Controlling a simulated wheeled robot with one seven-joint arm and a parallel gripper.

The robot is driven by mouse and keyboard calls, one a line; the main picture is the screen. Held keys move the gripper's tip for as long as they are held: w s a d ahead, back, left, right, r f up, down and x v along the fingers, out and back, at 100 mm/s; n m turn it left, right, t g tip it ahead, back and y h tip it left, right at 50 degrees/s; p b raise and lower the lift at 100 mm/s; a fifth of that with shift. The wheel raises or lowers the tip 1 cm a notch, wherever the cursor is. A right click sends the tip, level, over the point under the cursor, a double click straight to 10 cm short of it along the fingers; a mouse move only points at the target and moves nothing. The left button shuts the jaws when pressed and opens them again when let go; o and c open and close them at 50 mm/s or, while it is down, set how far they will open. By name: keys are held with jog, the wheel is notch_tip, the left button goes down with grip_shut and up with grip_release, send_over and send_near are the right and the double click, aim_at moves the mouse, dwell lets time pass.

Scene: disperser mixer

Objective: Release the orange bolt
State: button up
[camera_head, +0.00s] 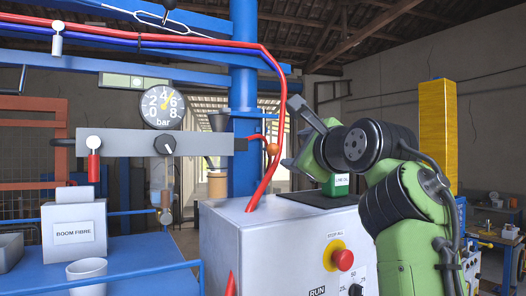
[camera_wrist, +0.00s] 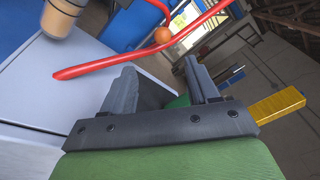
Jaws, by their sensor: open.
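The orange bolt shows as a small round orange head (camera_head: 272,149) against the long red bar (camera_head: 278,110), beside the blue column. In the wrist view the orange bolt (camera_wrist: 187,35) lies beyond my fingertips, at the top of the picture, against the red bar (camera_wrist: 120,62). My gripper (camera_wrist: 162,78) is open, with nothing between its two dark fingers. In the head view my gripper (camera_head: 300,110) is to the right of the orange bolt, with one dark finger clearly visible. The fingers look apart from the bolt. The bolt's shank is hidden.
A grey cabinet (camera_head: 240,240) with a red stop button (camera_head: 343,260) stands below. A green box (camera_head: 336,185) sits on its dark top, close to my arm. A blue column (camera_head: 243,80) stands behind the bar. A pressure gauge (camera_head: 161,107) is at left.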

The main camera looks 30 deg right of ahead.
aim_at(275, 149)
jog(key=p+x, duration=0.3)
jog(key=x, duration=0.2)
jog(key=p+x, duration=0.4)
jog(key=x, duration=0.1)
jog(key=r+p+x, duration=0.1)
jog(key=p+x, duration=0.2)
jog(key=x, duration=0.2)
jog(key=shift+d+p, duration=0.1)
jog(key=shift+p, duration=0.3)
jog(key=shift+w+d+f, duration=0.1)
jog(key=shift+w+f, duration=0.1)
jog(key=shift+w, duration=0.1)
jog(key=shift+s, duration=0.1)
jog(key=shift+c, duration=0.3)
grip_shut()
